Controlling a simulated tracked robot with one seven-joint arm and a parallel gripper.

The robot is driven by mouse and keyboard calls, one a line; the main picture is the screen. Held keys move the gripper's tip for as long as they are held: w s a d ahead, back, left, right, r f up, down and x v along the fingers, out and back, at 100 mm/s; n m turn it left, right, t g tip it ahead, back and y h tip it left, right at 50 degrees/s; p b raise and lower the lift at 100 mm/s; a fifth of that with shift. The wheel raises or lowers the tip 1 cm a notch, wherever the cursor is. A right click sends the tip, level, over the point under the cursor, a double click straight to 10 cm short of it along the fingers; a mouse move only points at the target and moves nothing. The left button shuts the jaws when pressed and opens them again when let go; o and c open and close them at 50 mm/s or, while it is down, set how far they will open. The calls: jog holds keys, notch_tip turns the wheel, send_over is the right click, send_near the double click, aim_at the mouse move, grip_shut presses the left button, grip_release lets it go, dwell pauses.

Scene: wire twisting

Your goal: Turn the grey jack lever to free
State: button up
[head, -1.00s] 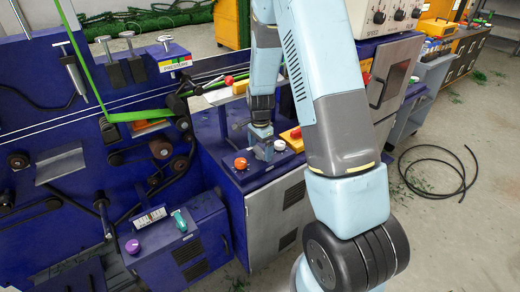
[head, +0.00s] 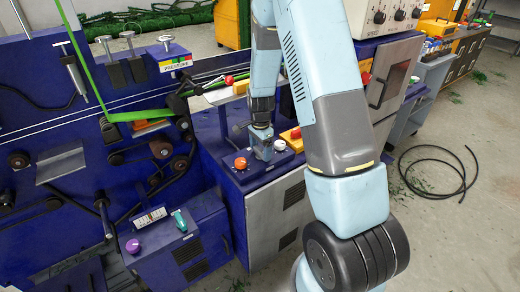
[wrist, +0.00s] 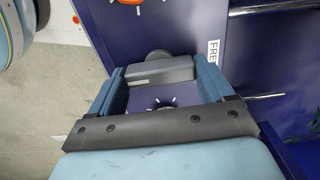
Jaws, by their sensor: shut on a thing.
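The grey jack lever (wrist: 158,70) lies crosswise between the two blue fingers of my gripper (wrist: 160,82) in the wrist view. My gripper is shut on it, one finger at each end.
An orange knob (head: 240,163) sits just left of my gripper on the panel. A metal bar (wrist: 270,6) shows at the wrist view's upper right.

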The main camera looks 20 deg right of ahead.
jog(key=shift+n, duration=0.4)
jog(key=n, duration=1.3)
jog(key=shift+w, duration=0.1)
jog(key=shift+n, duration=2)
jog(key=o, duration=0.9)
jog(key=shift+o, duration=0.2)
